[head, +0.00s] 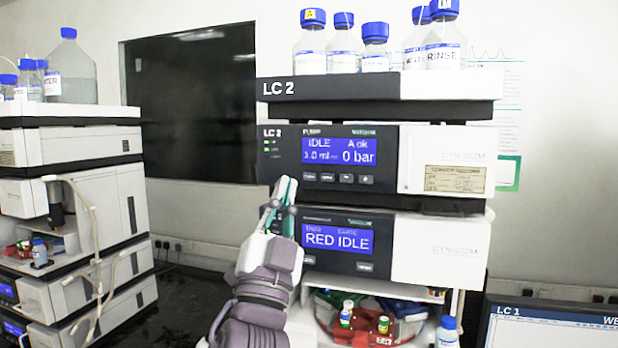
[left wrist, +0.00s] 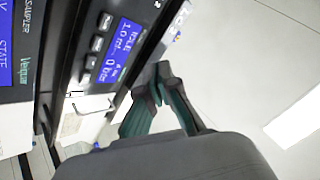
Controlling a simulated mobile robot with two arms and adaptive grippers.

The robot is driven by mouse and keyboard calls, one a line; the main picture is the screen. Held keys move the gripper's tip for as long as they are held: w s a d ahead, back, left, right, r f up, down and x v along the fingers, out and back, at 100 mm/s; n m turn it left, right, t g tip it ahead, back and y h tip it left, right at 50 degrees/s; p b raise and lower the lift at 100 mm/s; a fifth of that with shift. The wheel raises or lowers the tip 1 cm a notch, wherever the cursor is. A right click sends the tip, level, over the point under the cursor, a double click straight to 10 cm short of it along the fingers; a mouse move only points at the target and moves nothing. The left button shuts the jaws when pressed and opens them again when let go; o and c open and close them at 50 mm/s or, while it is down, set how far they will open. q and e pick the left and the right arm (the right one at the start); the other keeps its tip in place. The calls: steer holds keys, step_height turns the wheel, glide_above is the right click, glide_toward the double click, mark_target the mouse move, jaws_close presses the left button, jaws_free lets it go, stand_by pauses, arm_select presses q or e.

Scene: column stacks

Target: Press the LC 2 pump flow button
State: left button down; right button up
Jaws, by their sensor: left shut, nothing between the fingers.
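The LC 2 pump module (head: 339,129) is the upper dark-fronted unit of the stack. Its blue display (head: 339,150) reads IDLE, A ok, 1.0 ml/min and 0 bar. A row of several small buttons (head: 328,178) lies under the display; their labels are too small to read surely. My left gripper (head: 284,188) is shut and empty, its green fingertips pointing up just left of the leftmost button. In the left wrist view, the shut fingertips (left wrist: 164,72) are beside the pump panel, whose display (left wrist: 121,50) and buttons (left wrist: 98,45) appear rotated. Contact cannot be told. My right gripper is out of view.
Below the pump is a sampler module (head: 338,240) reading RED IDLE. Blue-capped bottles (head: 343,45) stand on the stack's top tray (head: 330,88). An open bay with vials (head: 365,322) is underneath. Another instrument stack (head: 75,170) stands left; a monitor (head: 550,322) is lower right.

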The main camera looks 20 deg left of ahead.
mark_target(304, 184)
arm_select(q)
steer(key=shift+w+d+b, duration=0.15)
steer(key=shift+w+b, duration=1.25)
steer(key=shift+w, duration=2.95)
steer(key=shift+w, duration=0.1)
steer(key=shift+w, duration=0.3)
steer(key=shift+w+b, duration=0.4)
steer(key=shift+b, duration=0.05)
steer(key=shift+s, duration=0.85)
steer(key=shift+p, duration=0.3)
